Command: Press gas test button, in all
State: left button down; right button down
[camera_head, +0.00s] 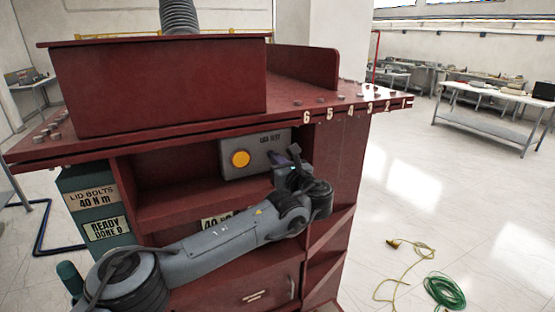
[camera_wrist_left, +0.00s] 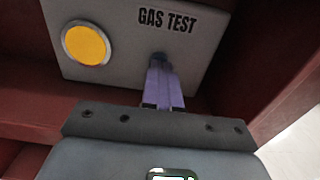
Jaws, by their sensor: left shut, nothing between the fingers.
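The grey gas test panel (camera_head: 232,170) is set in the upper opening of the dark red cabinet. It carries a large round yellow-orange disc (camera_head: 240,159) at its left; whether it is a lamp or a button I cannot tell. In the left wrist view the panel (camera_wrist_left: 115,25) shows the words GAS TEST, with the yellow disc (camera_wrist_left: 86,44) to their left. My left gripper (camera_wrist_left: 160,62) is shut and empty, its purple-grey fingertips at the panel just below the lettering. A small dark spot shows at the tips; contact is unclear, and any button there is hidden. My right gripper is out of view.
The cabinet's red shelf (camera_head: 175,216) lies below the panel. A green box labelled LID BOLTS (camera_head: 90,205) stands at the left. Numbered bolts line the cabinet top's right edge. A green hose coil (camera_head: 444,292) and a yellow cable (camera_head: 386,282) lie on the floor at right.

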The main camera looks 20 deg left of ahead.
pick_arm(q)
jog(key=shift+w+a, duration=0.2)
jog(key=shift+w, duration=0.05)
jog(key=shift+w+a, duration=0.4)
jog(key=shift+a, duration=0.1)
jog(key=shift+a+f, duration=0.1)
jog(key=shift+f, duration=0.1)
jog(key=shift+w+a, duration=0.15)
jog(key=shift+s+d+r, duration=0.1)
jog(key=shift+s+d, duration=0.1)
jog(key=shift+d, duration=0.2)
jog(key=b+v, duration=0.1)
jog(key=v, duration=1.3)
jog(key=shift+w+b, duration=0.25)
jog(key=shift+b, duration=0.1)
